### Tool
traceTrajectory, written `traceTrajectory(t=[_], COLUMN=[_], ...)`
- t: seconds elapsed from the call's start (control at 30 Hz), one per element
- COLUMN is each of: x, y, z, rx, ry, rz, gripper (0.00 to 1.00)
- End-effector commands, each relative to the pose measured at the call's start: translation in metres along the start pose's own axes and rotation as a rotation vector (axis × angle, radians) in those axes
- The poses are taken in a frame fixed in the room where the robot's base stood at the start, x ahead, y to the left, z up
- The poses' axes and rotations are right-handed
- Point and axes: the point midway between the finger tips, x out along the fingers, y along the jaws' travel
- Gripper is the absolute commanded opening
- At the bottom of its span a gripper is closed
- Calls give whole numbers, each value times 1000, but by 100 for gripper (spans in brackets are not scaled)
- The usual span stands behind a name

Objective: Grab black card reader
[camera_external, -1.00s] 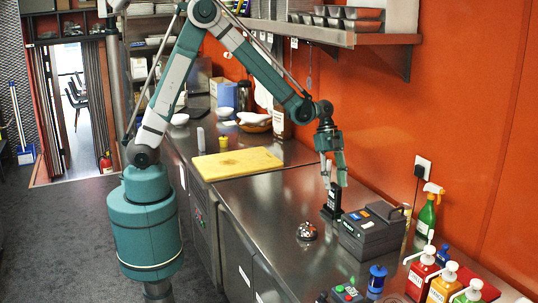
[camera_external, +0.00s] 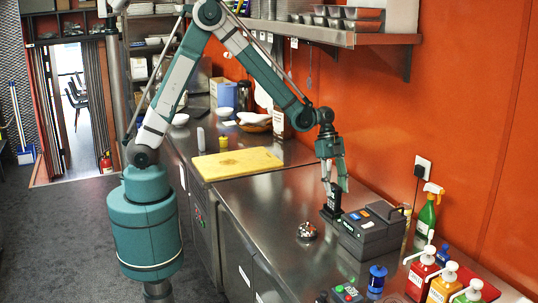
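The black card reader (camera_external: 331,210) stands upright on the steel counter, just left of a dark grey box-like machine. My gripper (camera_external: 334,190) points down directly over it, with its fingers around the reader's upper part. The fingers look apart, one on each side of the reader. Whether they touch it cannot be made out at this size. The reader's base rests on the counter.
The dark grey machine (camera_external: 374,231) stands close on the right. A silver bell (camera_external: 307,231) is in front. A yellow cutting board (camera_external: 237,163) lies behind left. Sauce bottles (camera_external: 443,283) and a green spray bottle (camera_external: 427,215) stand at right. A shelf (camera_external: 340,37) overhangs the back.

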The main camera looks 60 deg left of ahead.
Motion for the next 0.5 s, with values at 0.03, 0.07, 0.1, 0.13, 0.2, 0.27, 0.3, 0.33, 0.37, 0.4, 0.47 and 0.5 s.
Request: traceTrajectory(t=[0.03,0.07,0.1,0.13,0.2,0.27,0.3,0.33,0.37,0.4,0.47,0.5], x=[1,3,4,6,11,17,21,24,27,31,37,40], y=[0,0,0,0,0,0,0,0,0,0,0,0], z=[0,0,0,0,0,0,0,0,0,0,0,0], rx=[0,0,0,0,1,1,1,0,0,0,0,0], ry=[0,0,0,0,0,0,0,0,0,0,0,0], rz=[0,0,0,0,0,0,0,0,0,0,0,0], gripper=[35,35,35,35,35,35,35,35,35,35,35,35])
